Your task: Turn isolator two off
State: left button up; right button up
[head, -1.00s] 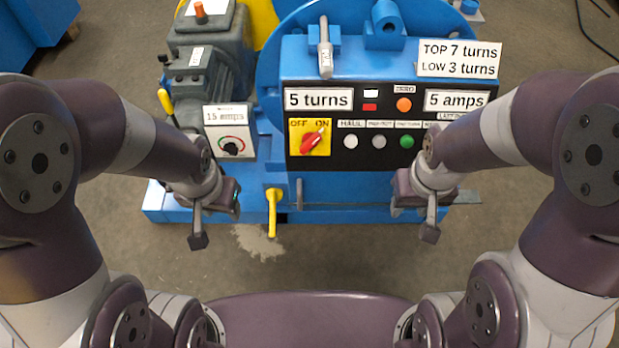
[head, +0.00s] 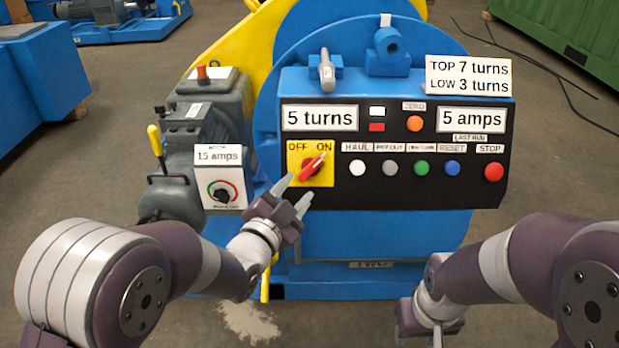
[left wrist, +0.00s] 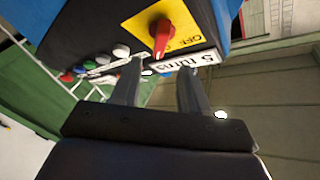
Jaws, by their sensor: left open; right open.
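The isolator is a red rotary handle (head: 313,166) on a yellow plate (head: 297,178) marked OFF and ON, at the left of the black control panel. Its handle tilts up to the right, pointing to ON. The plate "TWO" (head: 371,264), partly hidden, is low on the blue machine. My left gripper (head: 293,191) is open and empty, just below and left of the handle, apart from it as far as I can see. In the left wrist view the red handle (left wrist: 161,38) shows beyond the open fingers (left wrist: 158,82). My right gripper (head: 424,335) is low at right, its fingers mostly cut off.
The panel has white, grey, green, blue and red STOP (head: 494,172) buttons right of the isolator. A dial box (head: 221,190) reading 15 amps and a yellow-handled lever (head: 155,140) stand to the left. A grey lever (head: 326,72) sits above the panel. The floor in front is clear.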

aim_at(311, 170)
pick_arm(q)
jog(key=b+x, duration=0.1)
jog(key=x, duration=0.5)
jog(key=shift+w+d+f+b, duration=0.15)
jog(key=shift+w+f+b, duration=0.05)
jog(key=shift+w+b, duration=0.15)
jog(key=shift+w+d+r, duration=0.1)
jog(key=shift+w+d, duration=0.05)
jog(key=shift+w, duration=0.2)
grip_shut()
